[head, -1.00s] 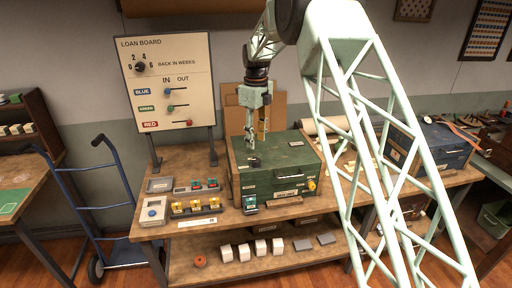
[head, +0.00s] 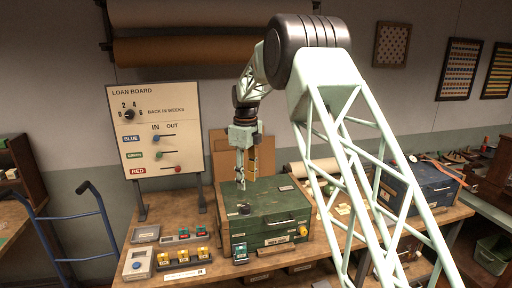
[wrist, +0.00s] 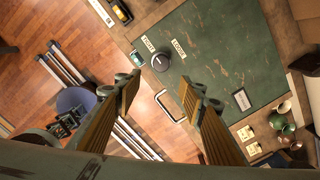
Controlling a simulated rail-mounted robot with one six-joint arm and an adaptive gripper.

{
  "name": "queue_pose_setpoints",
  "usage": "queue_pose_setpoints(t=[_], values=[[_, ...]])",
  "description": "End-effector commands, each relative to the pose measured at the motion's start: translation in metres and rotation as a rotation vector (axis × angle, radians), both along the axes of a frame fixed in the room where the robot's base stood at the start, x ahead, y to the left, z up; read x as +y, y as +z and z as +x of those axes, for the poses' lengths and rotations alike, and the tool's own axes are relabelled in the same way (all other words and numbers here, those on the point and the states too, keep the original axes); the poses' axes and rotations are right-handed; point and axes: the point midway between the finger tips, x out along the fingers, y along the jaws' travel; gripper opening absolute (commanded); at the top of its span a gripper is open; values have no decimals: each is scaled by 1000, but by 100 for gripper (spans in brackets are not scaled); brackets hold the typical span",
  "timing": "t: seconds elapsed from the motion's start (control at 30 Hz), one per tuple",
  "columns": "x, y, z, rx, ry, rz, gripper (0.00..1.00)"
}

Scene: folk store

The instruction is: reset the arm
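My gripper (wrist: 165,88) is open and empty, its two wood-toned fingers well apart in the wrist view. In the head view my gripper (head: 246,182) points down above the lid of a green chest (head: 285,205), apart from it. A round dark knob (head: 244,209) sits on the lid below the fingers. In the wrist view the knob (wrist: 160,62) lies beyond the fingertips, with two small white labels beside it. The chest's front handle (wrist: 171,106) shows between the fingers. My arm hides part of the bench to the right.
A blue chest (head: 420,182) stands at right. A blue hand truck (head: 70,220) stands on the floor at left.

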Motion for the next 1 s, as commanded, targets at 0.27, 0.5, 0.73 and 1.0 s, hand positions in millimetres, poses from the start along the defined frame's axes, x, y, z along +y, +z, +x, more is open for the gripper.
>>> queue_pose_setpoints(t=[0.27, 0.5, 0.73, 1.0], values=[[-23, 37, -24, -21, 118, 4, 37], [-46, 70, -51, -41, 241, 4, 37], [-67, 99, -81, -62, 358, 1, 37], [-92, 128, -119, -84, 495, -7, 37]])
